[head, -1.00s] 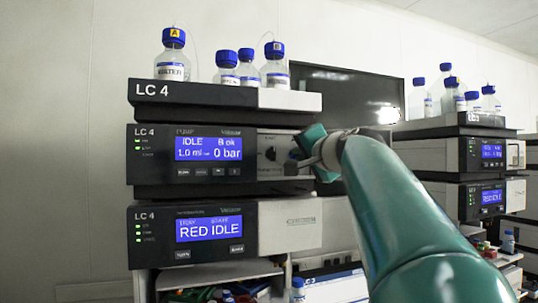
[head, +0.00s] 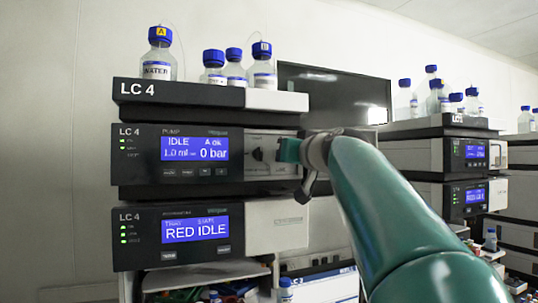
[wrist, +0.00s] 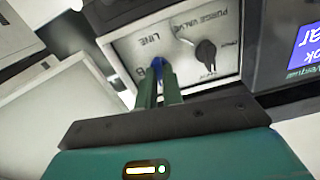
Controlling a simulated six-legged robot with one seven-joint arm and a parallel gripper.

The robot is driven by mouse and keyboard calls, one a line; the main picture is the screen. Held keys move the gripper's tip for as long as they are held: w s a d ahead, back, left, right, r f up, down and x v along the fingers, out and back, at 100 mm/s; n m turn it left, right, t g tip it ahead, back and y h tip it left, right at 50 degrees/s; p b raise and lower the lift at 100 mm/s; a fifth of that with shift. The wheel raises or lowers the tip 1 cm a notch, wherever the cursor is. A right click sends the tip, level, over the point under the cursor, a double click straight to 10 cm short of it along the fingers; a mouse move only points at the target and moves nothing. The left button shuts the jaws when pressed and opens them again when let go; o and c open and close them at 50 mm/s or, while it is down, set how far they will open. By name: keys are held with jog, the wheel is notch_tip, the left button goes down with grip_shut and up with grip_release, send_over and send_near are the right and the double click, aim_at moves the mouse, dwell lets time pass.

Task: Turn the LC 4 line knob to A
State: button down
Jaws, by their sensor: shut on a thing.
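The LC 4 pump unit (head: 140,172) is the middle box of the LC 4 stack in the head view. Its screen (head: 195,148) reads IDLE, A ok, 0 bar. The blue line knob (wrist: 156,66) shows in the wrist view below the word LINE, with a letter B beside it. My gripper (wrist: 159,86) is shut on this knob, its two green fingers hiding part of it. In the head view my gripper (head: 284,151) is at the right part of the pump's front and hides the line knob.
The black purge valve knob (wrist: 206,53) is close beside the line knob; it also shows in the head view (head: 257,154). Capped bottles (head: 158,60) stand on the tray (head: 180,93) above. Another stack (head: 430,155) stands right.

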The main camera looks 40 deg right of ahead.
jog(key=shift+w+n, duration=0.1)
jog(key=shift+n, duration=0.5)
jog(key=shift+f, duration=0.1)
jog(key=c, duration=1.5)
grip_release()
jog(key=shift+c, duration=0.2)
jog(key=v, duration=1.4)
